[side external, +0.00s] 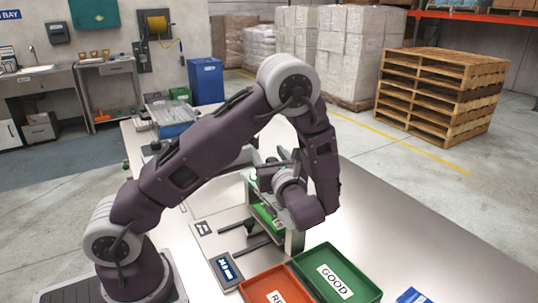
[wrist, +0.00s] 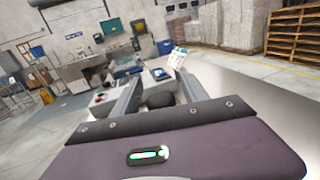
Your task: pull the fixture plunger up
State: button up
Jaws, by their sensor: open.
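In the wrist view a dark rounded knob (wrist: 161,100), seemingly the plunger top, shows between the two fingers of my gripper (wrist: 160,78). The fingers stand apart on either side of it; I cannot tell whether they touch it. In the side view my gripper (side external: 268,160) is at the top of the measuring fixture (side external: 294,240), a pale upright frame with green parts. My wrist and the fixture hide the plunger there. My gripper is open.
A small dark display (side external: 227,270) lies in front of the fixture, near dark rods. A red tray (side external: 262,280) and a green tray marked GOOD (side external: 335,274) stand at the front. Clear bins (side external: 172,118) sit at the back.

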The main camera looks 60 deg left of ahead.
grip_shut()
dwell(1.4)
